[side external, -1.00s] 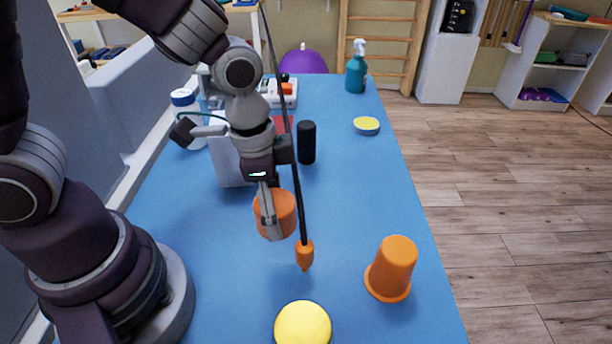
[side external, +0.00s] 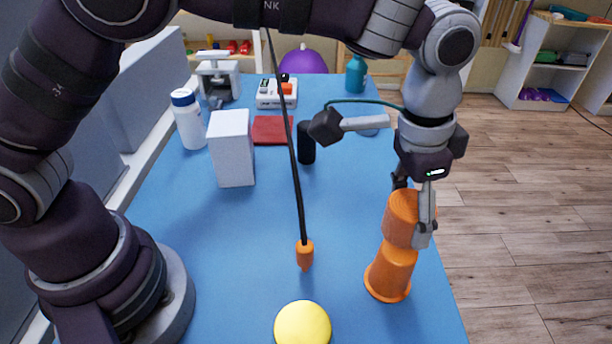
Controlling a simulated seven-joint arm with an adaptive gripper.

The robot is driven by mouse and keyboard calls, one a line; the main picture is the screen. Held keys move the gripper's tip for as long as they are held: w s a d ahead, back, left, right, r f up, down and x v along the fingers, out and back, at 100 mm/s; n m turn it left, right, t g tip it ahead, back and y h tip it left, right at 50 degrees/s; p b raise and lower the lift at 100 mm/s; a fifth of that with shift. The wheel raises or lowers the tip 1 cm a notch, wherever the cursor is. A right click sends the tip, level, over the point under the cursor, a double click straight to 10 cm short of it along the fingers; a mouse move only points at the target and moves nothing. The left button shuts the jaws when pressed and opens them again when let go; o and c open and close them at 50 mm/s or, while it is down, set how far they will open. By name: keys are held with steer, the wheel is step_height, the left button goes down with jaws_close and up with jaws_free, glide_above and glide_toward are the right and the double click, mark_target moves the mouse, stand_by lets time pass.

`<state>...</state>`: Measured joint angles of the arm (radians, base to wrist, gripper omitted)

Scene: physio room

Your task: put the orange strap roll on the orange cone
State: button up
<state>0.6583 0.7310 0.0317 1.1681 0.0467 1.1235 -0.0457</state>
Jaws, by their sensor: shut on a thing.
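The orange strap roll (side external: 403,218) is between the fingers of my gripper (side external: 415,225), which is shut on it. The orange cone (side external: 391,273) stands upright on the blue table near its right edge. The roll is at the top of the cone and hides the cone's upper end. I cannot tell whether the roll rests on the cone or is held just above it.
A yellow disc (side external: 303,324) lies at the front of the blue table (side external: 240,260). A black cord with an orange end (side external: 305,254) hangs in front of the table's middle. A white box (side external: 231,148), a white bottle (side external: 188,119) and a black cylinder (side external: 307,142) stand farther back.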

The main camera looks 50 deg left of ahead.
mark_target(407, 232)
steer(key=shift+w+d+f, duration=0.2)
steer(key=shift+w+f, duration=0.05)
steer(key=shift+f, duration=1.55)
steer(key=shift+f, duration=0.1)
steer(key=o, duration=1.1)
steer(key=shift+o, duration=0.2)
